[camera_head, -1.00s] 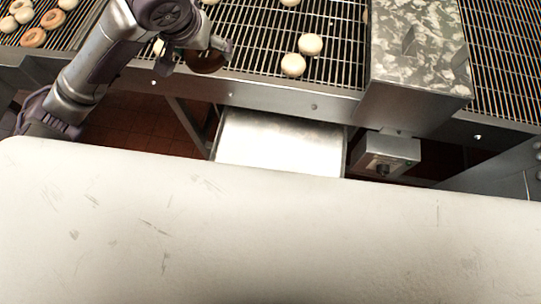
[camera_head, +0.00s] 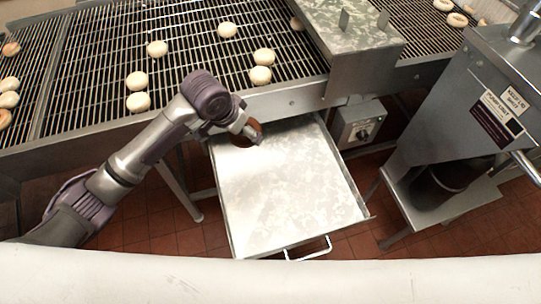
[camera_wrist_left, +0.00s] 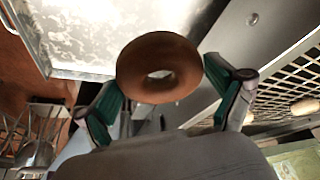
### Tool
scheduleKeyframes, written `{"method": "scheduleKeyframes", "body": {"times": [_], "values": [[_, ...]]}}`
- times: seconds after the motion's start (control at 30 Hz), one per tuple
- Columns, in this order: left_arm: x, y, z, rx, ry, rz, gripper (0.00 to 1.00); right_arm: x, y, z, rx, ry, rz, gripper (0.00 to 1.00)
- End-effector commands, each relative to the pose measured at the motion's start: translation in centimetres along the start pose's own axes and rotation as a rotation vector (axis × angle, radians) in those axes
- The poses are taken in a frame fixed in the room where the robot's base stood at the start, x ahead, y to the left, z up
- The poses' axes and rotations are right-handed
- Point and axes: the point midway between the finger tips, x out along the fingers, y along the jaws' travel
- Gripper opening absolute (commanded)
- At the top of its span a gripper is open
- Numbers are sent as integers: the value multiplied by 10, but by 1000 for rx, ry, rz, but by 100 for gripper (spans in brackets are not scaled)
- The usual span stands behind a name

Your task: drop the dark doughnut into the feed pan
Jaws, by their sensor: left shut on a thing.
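The dark doughnut (camera_head: 240,141) is a brown ring held in my left gripper (camera_head: 250,134), above the back left part of a shallow metal pan that I take as the feed pan (camera_head: 285,195). In the left wrist view the doughnut (camera_wrist_left: 158,45) sits between the teal-padded fingers of my left gripper (camera_wrist_left: 165,88), which is shut on it. The pan (camera_wrist_left: 85,35) shows behind it at the upper left. Its gap to the doughnut is hard to judge. My right gripper is not in view.
The wire conveyor (camera_head: 200,75) with several pale doughnuts runs behind the pan. A metal housing (camera_head: 350,40) spans it. A control box (camera_head: 358,124) hangs right of the pan, and a steel machine (camera_head: 465,95) stands farther right. A white surface (camera_head: 270,280) lies in front.

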Motion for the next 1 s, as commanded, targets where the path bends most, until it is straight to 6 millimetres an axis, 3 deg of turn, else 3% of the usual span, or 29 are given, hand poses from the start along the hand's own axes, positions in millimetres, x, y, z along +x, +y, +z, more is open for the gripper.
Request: {"method": "scheduleKeyframes", "body": {"times": [0.03,0.1,0.2,0.3,0.57,1.0], "values": [[30,11,-2,67,-4,36,59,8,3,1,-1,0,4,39],[61,23,-4,166,-3,75,59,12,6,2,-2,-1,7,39],[95,37,-6,279,-2,120,59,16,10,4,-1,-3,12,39],[117,47,-5,356,-1,150,59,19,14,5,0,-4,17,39],[137,53,-2,414,1,169,59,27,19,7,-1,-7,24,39],[179,52,16,413,1,168,59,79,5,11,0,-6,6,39]]}}
